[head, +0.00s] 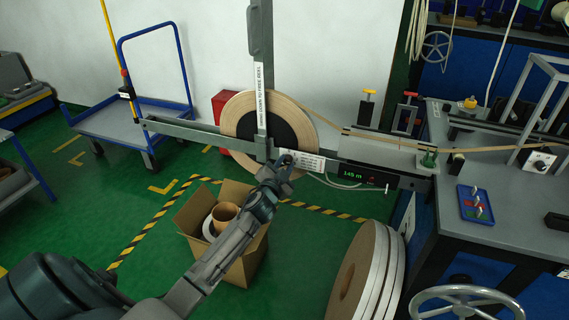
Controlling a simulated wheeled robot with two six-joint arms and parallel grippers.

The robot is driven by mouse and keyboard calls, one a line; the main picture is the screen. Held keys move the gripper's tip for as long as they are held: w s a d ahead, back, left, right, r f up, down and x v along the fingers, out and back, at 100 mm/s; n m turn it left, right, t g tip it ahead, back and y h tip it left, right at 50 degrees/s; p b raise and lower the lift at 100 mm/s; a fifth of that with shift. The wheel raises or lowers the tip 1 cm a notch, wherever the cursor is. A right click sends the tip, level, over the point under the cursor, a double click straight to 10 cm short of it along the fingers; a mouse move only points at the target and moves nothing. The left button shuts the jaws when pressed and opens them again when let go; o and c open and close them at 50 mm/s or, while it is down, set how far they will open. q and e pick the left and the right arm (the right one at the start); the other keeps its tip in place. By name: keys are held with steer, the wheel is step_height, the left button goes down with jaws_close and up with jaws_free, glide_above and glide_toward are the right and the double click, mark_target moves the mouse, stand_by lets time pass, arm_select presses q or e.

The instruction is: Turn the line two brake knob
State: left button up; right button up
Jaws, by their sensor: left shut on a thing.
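My left arm reaches up from the lower left. Its gripper (285,167) is at the horizontal grey beam, just right of the tape reel's hub, beside a white label plate (309,162). The left gripper is shut on a small part there, which I take to be the brake knob; the jaws mostly hide it, and its angle cannot be told. The large tan tape reel (239,112) hangs upright behind the beam, with its tape running right. The plate's print is too small to read. My right gripper is not in view.
A dark display (358,181) reading 145 m sits right of the label. An open cardboard box (237,262) with cores stands below the arm. Several large reels (361,275) lean at lower centre. A grey bench (511,232) fills the right; a blue cart (120,122) stands left.

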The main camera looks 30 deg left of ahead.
arm_select(q)
steer(key=m+p, duration=0.2)
steer(key=m, duration=0.5)
steer(key=shift+m+p, duration=0.35)
steer(key=shift+m, duration=0.05)
steer(key=shift+m+p, duration=0.35)
steer(key=shift+m, duration=0.65)
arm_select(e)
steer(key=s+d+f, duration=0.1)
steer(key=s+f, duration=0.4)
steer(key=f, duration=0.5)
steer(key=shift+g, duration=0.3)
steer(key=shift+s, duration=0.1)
arm_select(q)
steer(key=o, duration=1)
